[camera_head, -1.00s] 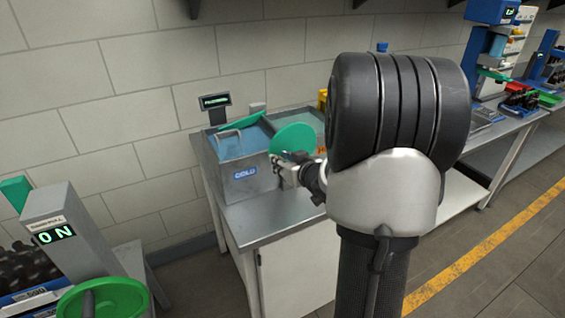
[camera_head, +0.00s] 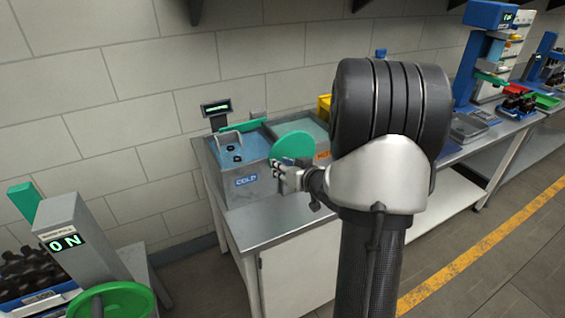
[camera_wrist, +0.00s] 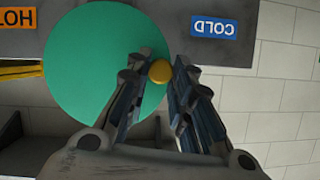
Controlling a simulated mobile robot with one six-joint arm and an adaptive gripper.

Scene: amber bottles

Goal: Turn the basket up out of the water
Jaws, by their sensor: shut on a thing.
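The cold bath (camera_head: 219,183) is an open metal tank of blue water with a COLD label. A round green crank disc (camera_head: 292,146) stands at the tank's front right. My gripper (camera_head: 280,172) is at the disc's lower left edge. In the wrist view, the fingers are closed around a yellow knob (camera_wrist: 161,71) beside the rim of the green disc (camera_wrist: 95,75).
A second tank with a HOT label (camera_head: 322,155) adjoins on the right. A small display (camera_head: 216,107) stands behind the cold bath. A grey post with an ON display (camera_head: 66,242) and green wheel (camera_head: 110,300) is at front left. The steel bench top (camera_head: 262,222) before the tanks is clear.

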